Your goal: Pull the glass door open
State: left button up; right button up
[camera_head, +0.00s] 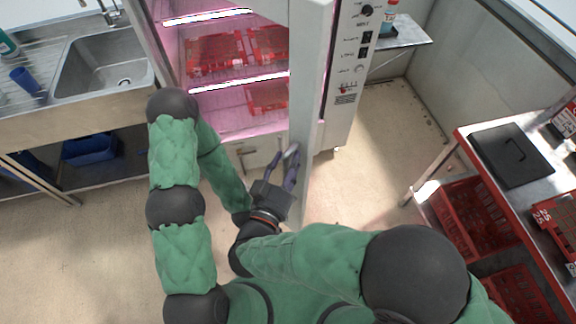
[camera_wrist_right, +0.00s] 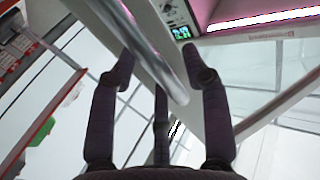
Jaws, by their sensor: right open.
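The glass door (camera_head: 303,95) of the lit cabinet shows nearly edge-on in the head view, standing out from the cabinet front towards me. My right gripper (camera_head: 281,163) is at the lower part of the door, beside its handle (camera_head: 292,151). In the right wrist view the handle (camera_wrist_right: 150,60) is a grey metal bar running diagonally between the open fingers of my right gripper (camera_wrist_right: 158,58). The fingers are spread either side of the bar and do not visibly close on it. My left arm is bent at the left; its gripper is hidden.
Pink-lit shelves hold red trays (camera_head: 215,52) inside the cabinet. A control panel (camera_head: 355,55) is right of the opening. A steel sink (camera_head: 105,68) stands left. A bench with a black tray (camera_head: 510,155) and red crates (camera_head: 470,215) stands right. Floor between cabinet and bench is clear.

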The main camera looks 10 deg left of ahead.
aim_at(295, 128)
notch_tip(295, 128, up, 8)
jog(key=shift+a+r, duration=0.1)
jog(key=shift+r, duration=0.15)
